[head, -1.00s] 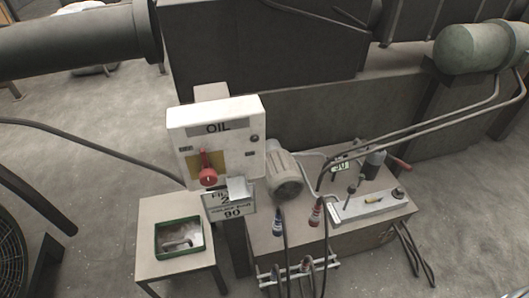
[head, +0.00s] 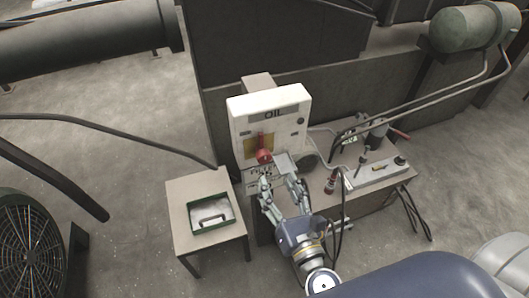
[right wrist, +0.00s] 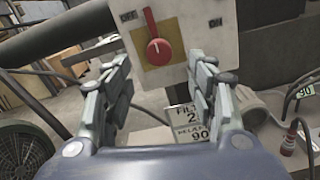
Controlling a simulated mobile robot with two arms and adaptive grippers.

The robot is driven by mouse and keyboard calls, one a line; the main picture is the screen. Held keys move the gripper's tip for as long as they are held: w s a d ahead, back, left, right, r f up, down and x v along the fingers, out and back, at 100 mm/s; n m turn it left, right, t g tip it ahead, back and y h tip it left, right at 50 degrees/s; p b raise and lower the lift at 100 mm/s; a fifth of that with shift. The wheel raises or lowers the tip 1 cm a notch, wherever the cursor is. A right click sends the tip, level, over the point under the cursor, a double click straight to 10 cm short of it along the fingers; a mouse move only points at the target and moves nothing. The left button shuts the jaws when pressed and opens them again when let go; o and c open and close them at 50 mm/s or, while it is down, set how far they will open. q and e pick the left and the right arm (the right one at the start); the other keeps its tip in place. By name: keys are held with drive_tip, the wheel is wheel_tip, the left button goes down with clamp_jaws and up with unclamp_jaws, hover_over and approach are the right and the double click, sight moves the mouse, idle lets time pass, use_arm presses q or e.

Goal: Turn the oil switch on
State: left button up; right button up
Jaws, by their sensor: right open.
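The white oil switch box (head: 240,108), labelled OIL, stands on a post in the middle of the head view. Its red rotary switch (head: 264,156) sits on a yellow plate. In the right wrist view the red switch (right wrist: 159,52) has its handle pointing up and slightly left, with OFF at its left and ON at its right. My right gripper (head: 277,176) is open and empty, just below and in front of the switch. In the right wrist view its fingers (right wrist: 160,72) are spread to either side below the knob, apparently not touching it. My left gripper is out of view.
A small table (head: 184,215) with a green-rimmed tray (head: 234,222) stands left of the box. A bench (head: 393,183) with tools and hoses is at the right. A sign (right wrist: 190,133) hangs below the box. A fan (head: 38,245) stands at the lower left.

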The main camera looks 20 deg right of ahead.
sight(265, 160)
drive_tip(key=w+p, duration=0.1)
drive_tip(key=w, duration=0.1)
drive_tip(key=w+p, duration=0.1)
drive_tip(key=w, duration=0.1)
drive_tip(key=shift+w+a+r, duration=0.15)
drive_tip(key=shift+a+r, duration=0.05)
drive_tip(key=w+p, duration=0.1)
drive_tip(key=w, duration=0.4)
drive_tip(key=shift+f, duration=0.15)
drive_tip(key=shift+w+f, duration=0.1)
drive_tip(key=shift+w, duration=0.35)
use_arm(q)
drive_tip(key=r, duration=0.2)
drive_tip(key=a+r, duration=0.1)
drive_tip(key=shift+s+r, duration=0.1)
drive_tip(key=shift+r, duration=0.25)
use_arm(e)
drive_tip(key=shift+c, duration=0.4)
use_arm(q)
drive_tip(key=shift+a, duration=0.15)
use_arm(e)
drive_tip(key=c, duration=1)
